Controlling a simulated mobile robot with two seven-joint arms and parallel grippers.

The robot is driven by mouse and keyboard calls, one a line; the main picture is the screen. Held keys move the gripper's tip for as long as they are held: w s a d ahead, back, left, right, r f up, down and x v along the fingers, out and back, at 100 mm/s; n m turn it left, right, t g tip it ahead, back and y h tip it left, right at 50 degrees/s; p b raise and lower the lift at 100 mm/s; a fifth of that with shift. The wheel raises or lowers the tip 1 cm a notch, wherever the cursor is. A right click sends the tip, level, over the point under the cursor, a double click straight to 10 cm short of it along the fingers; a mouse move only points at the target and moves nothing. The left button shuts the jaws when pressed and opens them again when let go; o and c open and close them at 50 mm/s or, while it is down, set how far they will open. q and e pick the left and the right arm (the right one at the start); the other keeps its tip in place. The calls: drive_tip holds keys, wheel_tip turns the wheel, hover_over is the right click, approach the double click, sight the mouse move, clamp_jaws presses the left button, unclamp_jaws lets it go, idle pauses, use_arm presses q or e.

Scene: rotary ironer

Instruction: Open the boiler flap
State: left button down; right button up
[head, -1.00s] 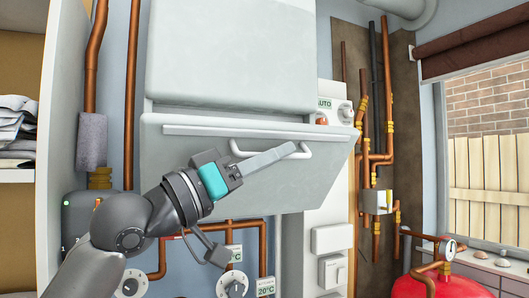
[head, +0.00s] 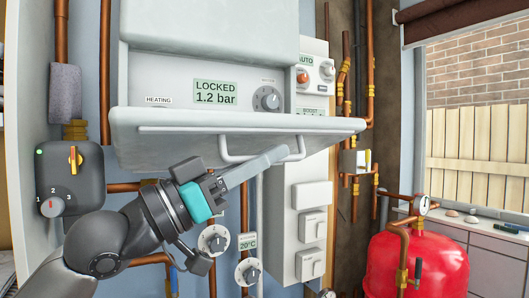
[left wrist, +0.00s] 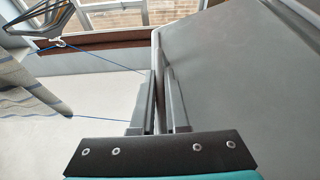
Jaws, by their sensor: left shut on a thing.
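The boiler flap (head: 165,125) is a pale grey panel tilted outward from the white boiler (head: 210,25). Its front edge points toward me, and a display and a knob show above it. A white bar handle (head: 224,150) hangs from its outer face. My left gripper (head: 277,156) is shut on the handle near its right end; the fingers hide part of the bar. In the left wrist view the two fingers (left wrist: 161,80) are close together beside a large grey panel surface at right. My right gripper is not in view.
The display (head: 215,93) reads LOCKED and 1.2 bar. Copper pipes and dials (head: 213,238) are below the flap. A white control panel (head: 313,190) is right of the handle, and a red tank (head: 418,265) stands at lower right.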

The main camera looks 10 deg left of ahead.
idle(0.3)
use_arm(q)
drive_tip(key=c, duration=0.9)
unclamp_jaws()
drive_tip(key=shift+a, duration=0.1)
drive_tip(key=b+v, duration=0.9)
drive_tip(key=v, duration=0.3)
drive_tip(key=shift+s+b, duration=0.1)
drive_tip(key=shift+b, duration=0.2)
drive_tip(key=shift+c, duration=0.5)
